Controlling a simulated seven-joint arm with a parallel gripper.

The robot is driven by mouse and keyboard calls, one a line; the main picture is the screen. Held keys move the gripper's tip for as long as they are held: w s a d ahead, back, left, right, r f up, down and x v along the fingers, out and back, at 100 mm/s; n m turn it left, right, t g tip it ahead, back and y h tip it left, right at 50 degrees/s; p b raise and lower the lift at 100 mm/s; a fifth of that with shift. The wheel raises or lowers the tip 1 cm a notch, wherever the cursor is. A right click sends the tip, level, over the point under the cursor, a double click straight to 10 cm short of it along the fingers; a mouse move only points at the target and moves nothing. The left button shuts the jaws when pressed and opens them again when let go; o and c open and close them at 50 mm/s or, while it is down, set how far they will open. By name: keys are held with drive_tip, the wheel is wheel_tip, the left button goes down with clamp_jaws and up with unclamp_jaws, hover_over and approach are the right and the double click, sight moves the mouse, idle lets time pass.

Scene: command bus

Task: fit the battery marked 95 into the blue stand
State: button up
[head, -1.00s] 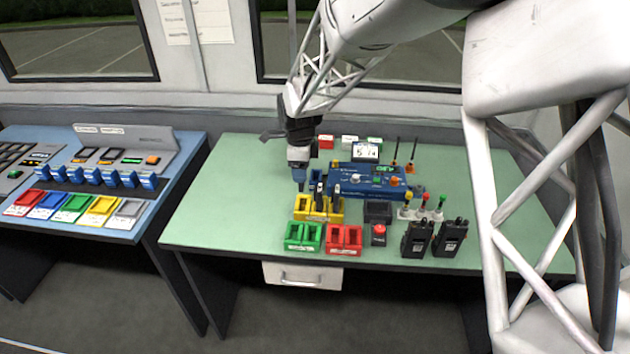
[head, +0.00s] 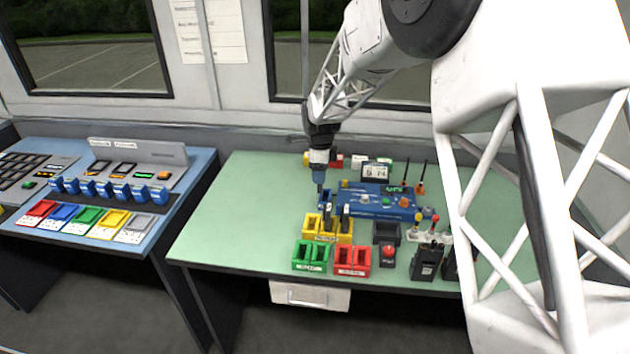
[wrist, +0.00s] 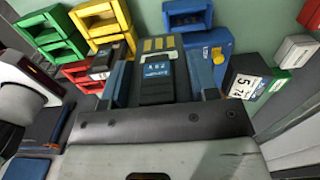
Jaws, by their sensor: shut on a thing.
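My gripper (head: 320,188) is over the green table, just behind the yellow stand and by the left end of the blue console. In the wrist view my gripper (wrist: 162,82) is shut on a dark battery (wrist: 157,72) with a blue label and gold contacts; its number is not legible to me. The blue stand (wrist: 187,14) shows in the wrist view beyond the battery, apart from it and slightly right, with an open slot. In the head view the blue stand (head: 326,199) is partly hidden by the gripper.
The yellow stand (head: 312,221) holds dark batteries. Green (head: 311,257) and red (head: 352,262) stands sit at the front edge. The blue console (head: 372,198) is right of the gripper, with radios (head: 427,262) further right. The table's left part is clear.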

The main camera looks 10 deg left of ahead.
drive_tip(key=shift+w+d+f, duration=0.1)
drive_tip(key=shift+w+d, duration=0.1)
drive_tip(key=shift+w, duration=0.5)
drive_tip(key=shift+w+d+f, duration=0.1)
drive_tip(key=shift+w+d, duration=0.05)
drive_tip(key=shift+w, duration=0.55)
drive_tip(key=shift+w+d+f, duration=0.1)
drive_tip(key=shift+w+d, duration=0.1)
drive_tip(key=shift+w, duration=0.5)
drive_tip(key=shift+f, duration=0.2)
drive_tip(key=shift+f, duration=2)
drive_tip(key=shift+f, duration=2)
drive_tip(key=o, duration=1.4)
drive_tip(key=shift+c, duration=0.2)
wheel_tip(320, 180, up, 7)
